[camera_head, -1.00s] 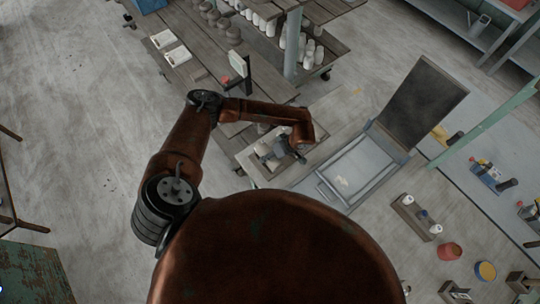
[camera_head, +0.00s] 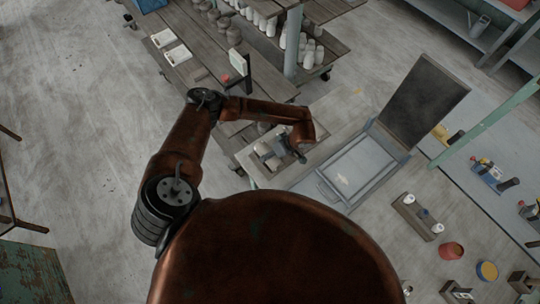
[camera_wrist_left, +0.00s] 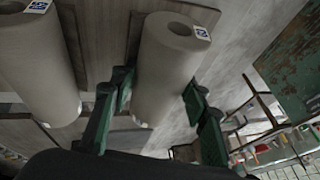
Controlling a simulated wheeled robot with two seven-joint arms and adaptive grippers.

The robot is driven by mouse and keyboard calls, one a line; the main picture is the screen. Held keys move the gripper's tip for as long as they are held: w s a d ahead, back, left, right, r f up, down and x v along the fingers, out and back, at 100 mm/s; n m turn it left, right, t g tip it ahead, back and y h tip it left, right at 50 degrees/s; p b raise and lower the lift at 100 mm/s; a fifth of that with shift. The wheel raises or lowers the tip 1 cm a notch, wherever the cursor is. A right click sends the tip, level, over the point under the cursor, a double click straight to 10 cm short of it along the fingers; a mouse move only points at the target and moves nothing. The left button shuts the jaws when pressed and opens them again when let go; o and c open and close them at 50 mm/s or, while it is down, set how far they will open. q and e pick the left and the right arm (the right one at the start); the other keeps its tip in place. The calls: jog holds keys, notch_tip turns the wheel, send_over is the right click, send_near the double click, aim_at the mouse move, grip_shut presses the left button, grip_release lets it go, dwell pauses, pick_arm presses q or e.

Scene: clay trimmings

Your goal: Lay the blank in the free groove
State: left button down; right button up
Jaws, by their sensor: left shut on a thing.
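In the left wrist view a grey clay cylinder, the blank (camera_wrist_left: 170,68), with a hole in its end and a small label, lies between the two green fingers of my left gripper (camera_wrist_left: 157,94). The gripper is shut on it. A second similar cylinder (camera_wrist_left: 38,62) lies to its left, apart from it, on a wooden surface. In the head view my left gripper (camera_head: 294,152) is over the wooden stand (camera_head: 250,172), beside pale blanks (camera_head: 264,149). The grooves are hard to make out, and the held blank is largely hidden by the gripper there. My right gripper is not in view.
A grey tray with a raised dark lid (camera_head: 425,95) stands right of the stand. A plank table (camera_head: 190,68) with an open book (camera_head: 177,54) is at the upper left. A wooden holder (camera_head: 416,217) with small items, and a red pot (camera_head: 451,251), are at the right.

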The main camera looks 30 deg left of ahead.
pick_arm(q)
jog(key=shift+s+f, duration=0.3)
jog(key=shift+f, duration=0.15)
jog(key=c, duration=1.5)
grip_release()
jog(key=o, duration=0.5)
jog(key=shift+w, duration=0.25)
jog(key=shift+c, duration=0.2)
jog(key=shift+r, duration=0.1)
jog(key=v, duration=1.2)
